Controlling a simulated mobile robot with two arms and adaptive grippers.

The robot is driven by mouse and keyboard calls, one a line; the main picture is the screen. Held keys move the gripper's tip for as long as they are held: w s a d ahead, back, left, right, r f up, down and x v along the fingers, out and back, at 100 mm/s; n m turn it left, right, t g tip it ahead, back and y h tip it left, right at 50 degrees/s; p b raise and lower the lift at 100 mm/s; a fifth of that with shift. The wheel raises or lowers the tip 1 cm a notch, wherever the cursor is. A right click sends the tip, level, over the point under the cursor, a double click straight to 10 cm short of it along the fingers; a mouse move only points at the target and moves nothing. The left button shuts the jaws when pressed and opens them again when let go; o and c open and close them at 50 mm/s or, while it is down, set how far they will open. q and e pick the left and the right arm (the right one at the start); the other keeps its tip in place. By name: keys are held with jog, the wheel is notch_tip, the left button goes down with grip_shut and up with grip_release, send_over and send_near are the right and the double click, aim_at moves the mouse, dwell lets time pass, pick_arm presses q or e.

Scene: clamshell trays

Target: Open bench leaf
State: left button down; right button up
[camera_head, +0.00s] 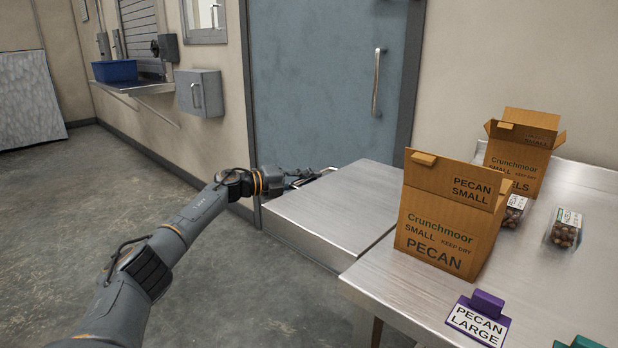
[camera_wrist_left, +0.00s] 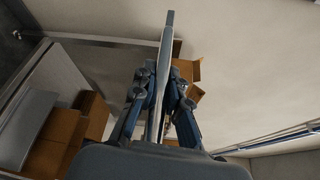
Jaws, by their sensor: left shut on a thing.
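The bench leaf (camera_head: 335,212) is a flat steel panel at the left end of the steel bench (camera_head: 540,285). It lies roughly level with the bench top, with a seam between them. My left gripper (camera_head: 308,178) reaches in from the left and is shut on the leaf's far left edge. In the left wrist view the fingers (camera_wrist_left: 160,95) close on a thin panel seen edge-on (camera_wrist_left: 165,45). The fingertips are partly hidden in the head view. My right gripper is in neither view.
An open pecan box (camera_head: 445,225) stands on the bench near the seam, with another box (camera_head: 520,155) behind. Clear nut packs (camera_head: 565,228) and a purple label holder (camera_head: 480,318) are on the bench. A blue-grey door (camera_head: 325,90) stands behind the leaf. Floor at left is clear.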

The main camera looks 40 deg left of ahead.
pick_arm(q)
jog(key=shift+w+a+r, duration=0.1)
jog(key=shift+a+r, duration=0.35)
jog(key=shift+r, duration=0.25)
jog(key=c, duration=1.6)
grip_release()
jog(key=shift+o, duration=1.3)
jog(key=shift+w+f, duration=0.15)
jog(key=shift+w, duration=0.05)
jog(key=shift+d+f, duration=0.1)
jog(key=shift+d, duration=0.05)
jog(key=shift+s, duration=0.1)
jog(key=shift+s+a+f, duration=0.15)
jog(key=shift+s+a, duration=0.05)
jog(key=shift+s, duration=0.2)
jog(key=v, duration=1.1)
